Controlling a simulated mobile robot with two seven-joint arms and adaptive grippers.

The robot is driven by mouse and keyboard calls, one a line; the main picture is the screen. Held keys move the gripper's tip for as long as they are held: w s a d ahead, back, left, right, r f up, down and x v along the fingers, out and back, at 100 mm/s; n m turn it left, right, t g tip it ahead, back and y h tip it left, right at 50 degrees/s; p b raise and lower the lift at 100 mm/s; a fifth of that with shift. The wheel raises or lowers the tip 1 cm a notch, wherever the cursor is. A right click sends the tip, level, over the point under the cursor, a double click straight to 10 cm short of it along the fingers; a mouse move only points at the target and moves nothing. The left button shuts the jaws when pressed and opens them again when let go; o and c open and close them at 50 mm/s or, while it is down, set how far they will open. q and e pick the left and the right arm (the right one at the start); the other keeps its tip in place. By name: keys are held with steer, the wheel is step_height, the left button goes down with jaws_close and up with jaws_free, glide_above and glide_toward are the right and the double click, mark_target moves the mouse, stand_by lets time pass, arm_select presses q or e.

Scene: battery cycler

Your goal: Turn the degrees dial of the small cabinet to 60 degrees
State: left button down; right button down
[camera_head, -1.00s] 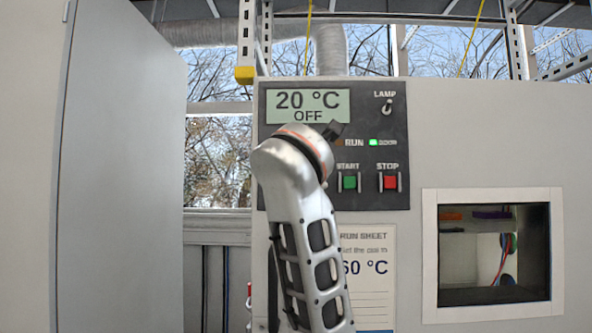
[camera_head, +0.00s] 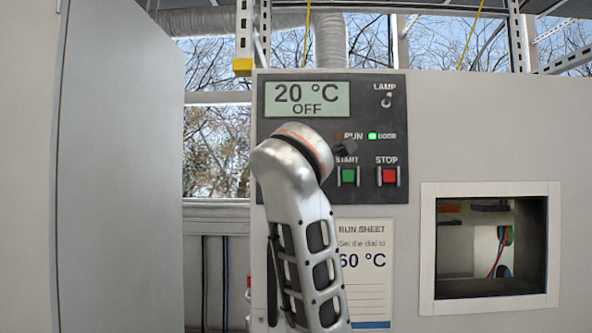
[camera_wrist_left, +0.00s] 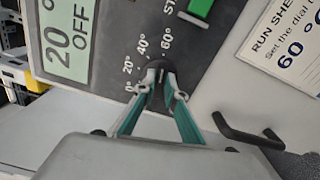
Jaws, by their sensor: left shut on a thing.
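The degrees dial (camera_wrist_left: 157,71) is a small dark knob on the cabinet's black control panel (camera_head: 384,125). Marks for 0, 20, 40 and 60 degrees run around it in the left wrist view. My left gripper (camera_wrist_left: 162,78) is shut on the dial, one finger on each side, tilted relative to the panel lettering. The dial's pointer is too small and covered to read surely. The display (camera_head: 307,99) reads 20 °C, OFF. In the head view my left wrist hides the dial and fingers. My right gripper is not in view.
Green START (camera_head: 348,176) and red STOP (camera_head: 389,176) buttons sit right of my wrist, with a lamp switch (camera_head: 387,100) above. A run sheet (camera_head: 372,302) below reads 60 °C. A black handle (camera_wrist_left: 248,134) sticks out near the gripper. A window opening (camera_head: 430,250) is at right.

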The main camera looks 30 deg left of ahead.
arm_select(q)
steer(key=shift+r, duration=0.1)
steer(key=c, duration=2.3)
jaws_free()
steer(key=shift+o, duration=1.1)
steer(key=shift+a, duration=0.1)
